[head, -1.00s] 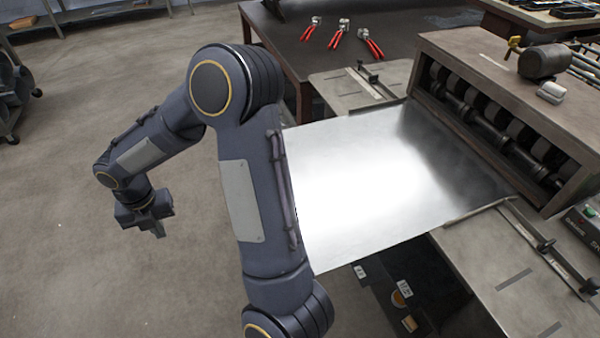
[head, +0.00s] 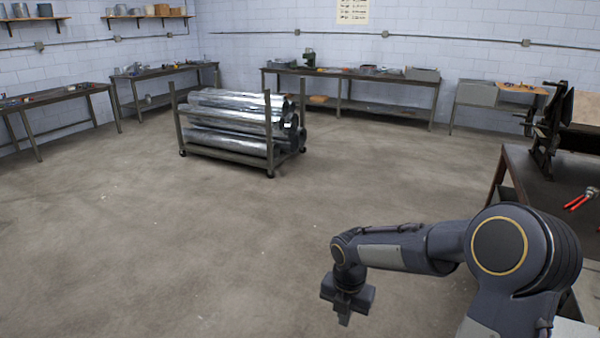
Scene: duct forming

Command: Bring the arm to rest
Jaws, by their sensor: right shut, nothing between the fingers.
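My right arm (head: 500,255) comes in from the lower right of the head view, with its elbow high and its forearm reaching left. My right gripper (head: 345,318) hangs at the end of it, pointing down over bare floor. It is shut and empty and touches nothing. My left arm and gripper are out of view.
A wheeled rack of shiny metal ducts (head: 238,125) stands on the floor at the back. Workbenches (head: 350,73) line the walls. A dark table (head: 530,180) with red-handled pliers (head: 582,199) is at the right, close to my arm. The middle floor is clear.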

